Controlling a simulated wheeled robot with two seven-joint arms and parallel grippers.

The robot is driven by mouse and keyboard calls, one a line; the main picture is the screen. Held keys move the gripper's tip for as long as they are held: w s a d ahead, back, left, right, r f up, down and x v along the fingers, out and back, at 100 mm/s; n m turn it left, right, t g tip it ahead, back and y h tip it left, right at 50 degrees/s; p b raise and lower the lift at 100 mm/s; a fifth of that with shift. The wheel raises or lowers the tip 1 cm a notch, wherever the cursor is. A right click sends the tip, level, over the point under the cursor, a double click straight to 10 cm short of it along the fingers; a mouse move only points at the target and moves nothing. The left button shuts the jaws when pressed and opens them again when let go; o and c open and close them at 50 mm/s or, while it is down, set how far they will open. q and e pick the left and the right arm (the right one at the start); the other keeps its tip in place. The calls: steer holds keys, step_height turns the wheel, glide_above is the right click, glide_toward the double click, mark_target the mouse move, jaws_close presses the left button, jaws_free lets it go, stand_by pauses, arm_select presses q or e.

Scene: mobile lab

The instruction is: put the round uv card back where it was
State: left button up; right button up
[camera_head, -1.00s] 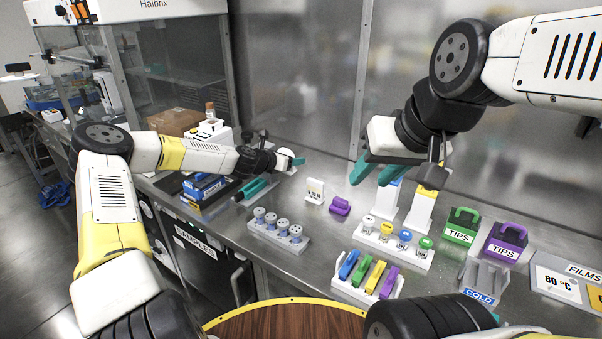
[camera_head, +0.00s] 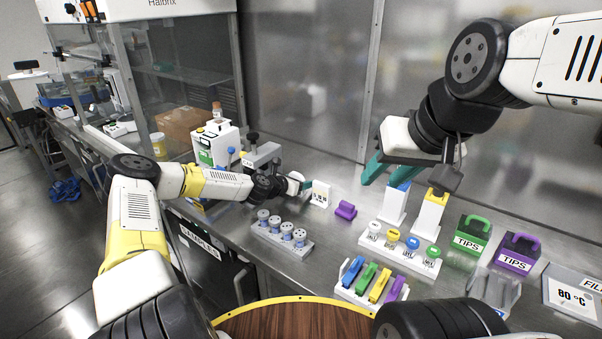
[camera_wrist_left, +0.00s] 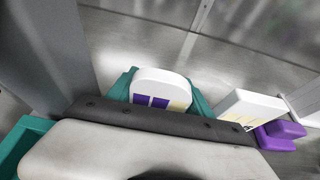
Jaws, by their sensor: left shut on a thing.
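The round UV card (camera_wrist_left: 160,88) is white with purple squares and a pale yellow patch. My left gripper (camera_head: 299,184) is shut on it, with a teal finger on each side in the left wrist view. In the head view the card (camera_head: 294,184) is small and partly hidden by the gripper. It is held just left of a white upright card (camera_head: 320,194) with dark marks, which also shows at the right of the left wrist view (camera_wrist_left: 250,108). My right gripper (camera_head: 384,168) is open and empty above the back of the bench.
A purple block (camera_head: 346,210) sits right of the white upright card. A rack of grey-topped vials (camera_head: 283,236) stands in front of my left gripper. A microscope-like device (camera_head: 261,158) is behind it. Racks of coloured caps (camera_head: 400,246) and clips (camera_head: 368,284) stand to the right.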

arm_select(q)
steer(key=o, duration=1.3)
steer(key=shift+o, duration=0.2)
